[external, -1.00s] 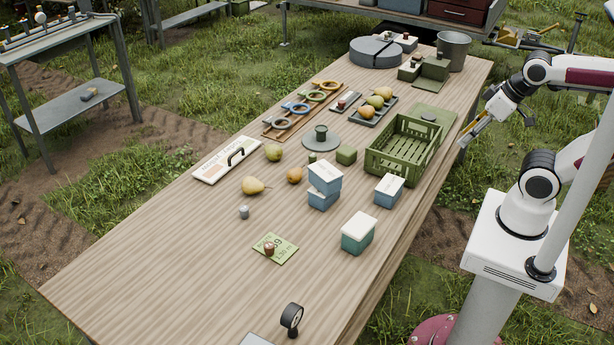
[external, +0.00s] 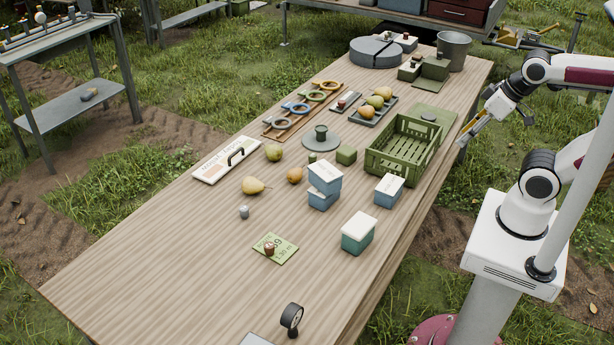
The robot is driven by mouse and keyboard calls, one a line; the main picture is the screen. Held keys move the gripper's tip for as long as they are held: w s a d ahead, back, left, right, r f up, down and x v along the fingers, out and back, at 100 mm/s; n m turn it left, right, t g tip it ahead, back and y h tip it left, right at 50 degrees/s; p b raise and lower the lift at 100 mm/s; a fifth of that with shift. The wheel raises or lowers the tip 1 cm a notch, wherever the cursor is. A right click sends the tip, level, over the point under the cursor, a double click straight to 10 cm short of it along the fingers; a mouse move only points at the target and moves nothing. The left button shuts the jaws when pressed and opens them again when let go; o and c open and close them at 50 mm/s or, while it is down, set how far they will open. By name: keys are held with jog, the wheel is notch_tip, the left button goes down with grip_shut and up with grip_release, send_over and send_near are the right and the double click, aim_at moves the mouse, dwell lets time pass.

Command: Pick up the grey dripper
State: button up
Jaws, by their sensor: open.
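A small grey piece (external: 244,212), which looks like the grey dripper, stands on the bare wood of the table, in front of a yellow pear (external: 255,185). It is small in the picture, so its details are not clear. Nothing touches it. My gripper (external: 468,138) is open and empty at the table's right edge, beside the green crate and far to the right of the grey piece.
A green card (external: 283,250) with a small red-brown piece (external: 269,248) lies nearby. Stacked blue boxes (external: 323,198), a teal box (external: 358,238) and a green crate (external: 376,165) stand towards the right. A black round-headed item (external: 291,316) stands near the front. The front left is clear.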

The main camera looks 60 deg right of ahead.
jog(key=w+a+r, duration=0.2)
jog(key=w, duration=0.6)
jog(key=w+a+r, duration=0.1)
jog(key=w+r, duration=0.2)
jog(key=w, duration=0.5)
jog(key=n+y, duration=0.1)
jog(key=n, duration=0.1)
send_over(244, 213)
jog(key=s+d, duration=0.3)
notch_tip(244, 213, down, 27)
jog(key=shift+s+a+t, duration=0.2)
jog(key=shift+t, duration=0.2)
jog(key=shift+x, duration=1.2)
jog(key=shift+f, duration=0.1)
